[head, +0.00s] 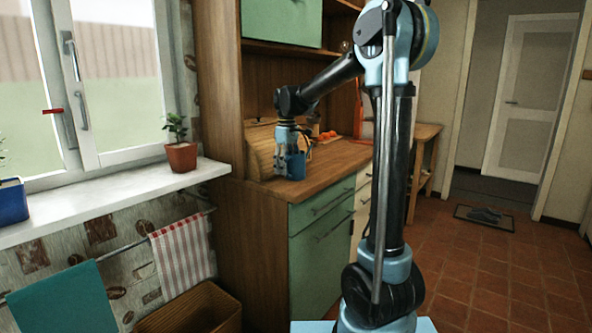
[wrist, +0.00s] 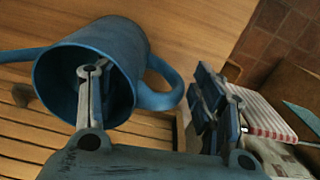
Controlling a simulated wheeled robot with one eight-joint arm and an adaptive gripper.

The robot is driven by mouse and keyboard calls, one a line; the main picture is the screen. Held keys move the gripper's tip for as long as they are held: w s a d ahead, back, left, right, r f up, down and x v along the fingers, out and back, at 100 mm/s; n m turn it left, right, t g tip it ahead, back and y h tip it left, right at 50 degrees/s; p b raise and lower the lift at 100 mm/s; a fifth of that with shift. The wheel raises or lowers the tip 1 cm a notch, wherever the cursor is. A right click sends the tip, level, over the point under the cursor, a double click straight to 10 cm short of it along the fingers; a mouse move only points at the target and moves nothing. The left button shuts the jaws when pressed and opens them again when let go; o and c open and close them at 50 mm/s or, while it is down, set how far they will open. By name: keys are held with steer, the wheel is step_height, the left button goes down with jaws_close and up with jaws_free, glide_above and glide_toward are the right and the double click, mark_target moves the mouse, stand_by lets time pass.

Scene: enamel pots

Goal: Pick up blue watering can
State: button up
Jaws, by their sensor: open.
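The blue watering can (head: 298,166) stands on the wooden counter at its near left end in the head view. In the wrist view the can (wrist: 105,42) fills the upper left, its open mouth facing the camera. Its spout (wrist: 22,54) points left and its handle loop (wrist: 172,92) is on the right. My gripper (head: 285,158) is down at the can. In the wrist view my gripper (wrist: 155,78) is open, with one finger over or inside the mouth and the other outside, right of the handle. Contact with the can cannot be told.
The wooden counter (head: 335,157) carries small orange things (head: 327,135) farther back. A slatted wooden surface (wrist: 40,135) lies beside the can. A potted plant (head: 181,155) stands on the windowsill at left. A checked towel (head: 182,250) hangs below it.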

jaws_close()
steer(key=shift+r, duration=0.15)
stand_by(0.5)
